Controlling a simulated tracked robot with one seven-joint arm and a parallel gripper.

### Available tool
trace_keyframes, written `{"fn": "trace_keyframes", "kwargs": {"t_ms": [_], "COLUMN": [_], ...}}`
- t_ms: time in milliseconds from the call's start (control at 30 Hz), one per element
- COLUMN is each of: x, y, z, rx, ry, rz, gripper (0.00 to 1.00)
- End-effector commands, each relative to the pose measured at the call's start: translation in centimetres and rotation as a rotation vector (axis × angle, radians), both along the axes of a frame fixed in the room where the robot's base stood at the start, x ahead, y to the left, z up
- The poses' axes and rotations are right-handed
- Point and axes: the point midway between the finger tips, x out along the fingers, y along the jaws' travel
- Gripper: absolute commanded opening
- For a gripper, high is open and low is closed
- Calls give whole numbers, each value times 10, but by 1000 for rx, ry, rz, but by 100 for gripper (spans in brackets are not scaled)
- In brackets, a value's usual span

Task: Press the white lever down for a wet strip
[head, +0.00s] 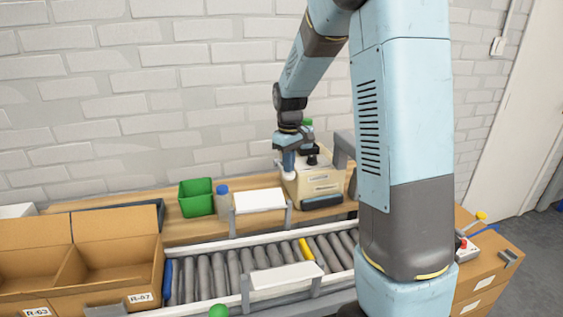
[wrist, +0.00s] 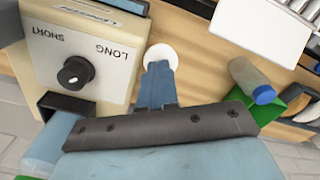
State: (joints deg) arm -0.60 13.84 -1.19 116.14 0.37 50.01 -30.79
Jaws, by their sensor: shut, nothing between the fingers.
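The white lever (wrist: 161,55) shows its round white end just past my fingertips in the wrist view. In the head view the white lever (head: 288,177) is at the left side of the cream tape machine (head: 318,184), right under my fingers. My gripper (head: 288,167) points down with its blue fingers together and empty. In the wrist view my gripper (wrist: 158,68) overlaps the edge of the white end; I cannot tell whether they touch. The cream machine (wrist: 110,65) carries a black dial (wrist: 75,73) marked SHORT and LONG.
A green bin (head: 196,197) and a blue-capped bottle (head: 222,200) stand left of the machine on the wooden bench. A roller conveyor (head: 240,262) runs in front. Open cardboard boxes (head: 107,262) sit at the left. A brick wall is behind.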

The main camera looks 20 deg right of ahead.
Motion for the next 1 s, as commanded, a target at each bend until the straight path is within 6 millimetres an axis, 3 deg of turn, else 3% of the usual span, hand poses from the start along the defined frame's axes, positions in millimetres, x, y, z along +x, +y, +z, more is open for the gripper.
{"fn": "trace_keyframes", "kwargs": {"t_ms": [1000], "x": [-6], "y": [0], "z": [-15], "rx": [0], "ry": [1], "rz": [0], "gripper": [0]}}
